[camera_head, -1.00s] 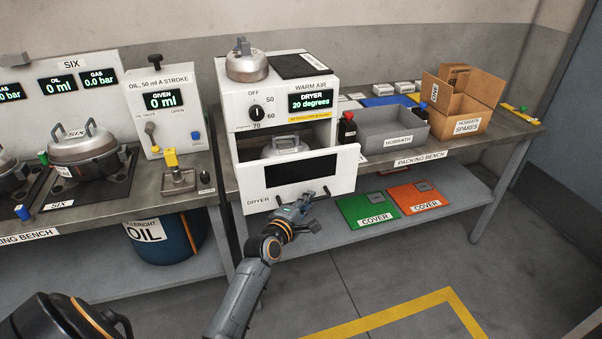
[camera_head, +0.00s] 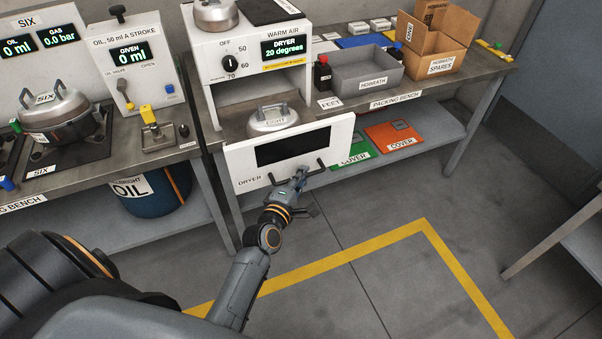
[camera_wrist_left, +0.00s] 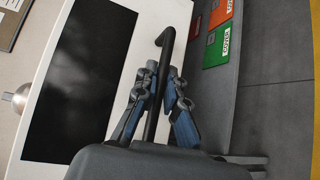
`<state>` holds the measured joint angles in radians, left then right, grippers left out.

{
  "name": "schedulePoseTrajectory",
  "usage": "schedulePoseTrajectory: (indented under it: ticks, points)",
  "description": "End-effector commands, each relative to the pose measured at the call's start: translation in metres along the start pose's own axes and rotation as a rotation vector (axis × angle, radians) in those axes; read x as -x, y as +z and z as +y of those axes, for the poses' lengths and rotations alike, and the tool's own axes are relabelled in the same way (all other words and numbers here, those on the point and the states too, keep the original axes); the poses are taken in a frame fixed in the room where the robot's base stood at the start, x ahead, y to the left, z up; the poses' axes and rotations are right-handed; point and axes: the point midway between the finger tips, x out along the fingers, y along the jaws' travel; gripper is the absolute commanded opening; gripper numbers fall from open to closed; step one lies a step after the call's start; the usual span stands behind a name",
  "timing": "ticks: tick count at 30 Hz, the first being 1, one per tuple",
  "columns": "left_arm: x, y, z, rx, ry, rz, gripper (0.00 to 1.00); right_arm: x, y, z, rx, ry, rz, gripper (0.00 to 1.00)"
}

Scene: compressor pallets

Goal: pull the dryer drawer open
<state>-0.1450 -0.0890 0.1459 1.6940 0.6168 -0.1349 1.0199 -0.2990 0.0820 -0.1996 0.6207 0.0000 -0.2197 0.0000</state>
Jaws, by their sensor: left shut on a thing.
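The dryer (camera_head: 244,60) is a white box on the bench, its display reading 20 degrees. Its drawer (camera_head: 242,166), with a white front and dark window, stands out from the body. A silver lidded pot labelled EIGHT (camera_head: 273,121) sits in it behind the front. My left gripper (camera_head: 302,178) is shut on the drawer's dark bar handle (camera_head: 322,165). In the left wrist view the fingers (camera_wrist_left: 158,95) close around the handle (camera_wrist_left: 166,38) from both sides. My right gripper is not in view.
A grey Hobrath tray (camera_head: 366,70) and an open cardboard spares box (camera_head: 436,40) stand right of the dryer. Green (camera_head: 354,156) and orange (camera_head: 394,137) covers lie on the shelf below. The floor in front, with yellow tape (camera_head: 425,222), is clear.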

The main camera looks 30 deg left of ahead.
Motion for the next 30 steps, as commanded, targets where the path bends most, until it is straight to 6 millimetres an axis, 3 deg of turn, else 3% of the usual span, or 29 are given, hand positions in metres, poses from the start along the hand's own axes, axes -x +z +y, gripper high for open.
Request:
schedulePoseTrajectory:
  ticks: [3,4,7,19,30]
  points:
    - [0.000,0.000,-0.001,0.001,-0.002,-0.001,0.00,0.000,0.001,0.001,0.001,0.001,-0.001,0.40]
    - [0.000,0.000,-0.001,0.001,-0.002,-0.001,0.14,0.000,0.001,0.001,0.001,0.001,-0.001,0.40]
    - [0.000,0.000,-0.001,0.001,-0.002,-0.001,0.34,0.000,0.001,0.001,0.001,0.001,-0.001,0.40]
    - [0.007,0.000,-0.001,0.000,-0.003,0.000,0.34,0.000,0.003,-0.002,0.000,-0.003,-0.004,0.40]
    - [0.079,0.000,-0.002,-0.001,-0.005,0.000,0.34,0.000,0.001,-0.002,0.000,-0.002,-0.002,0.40]
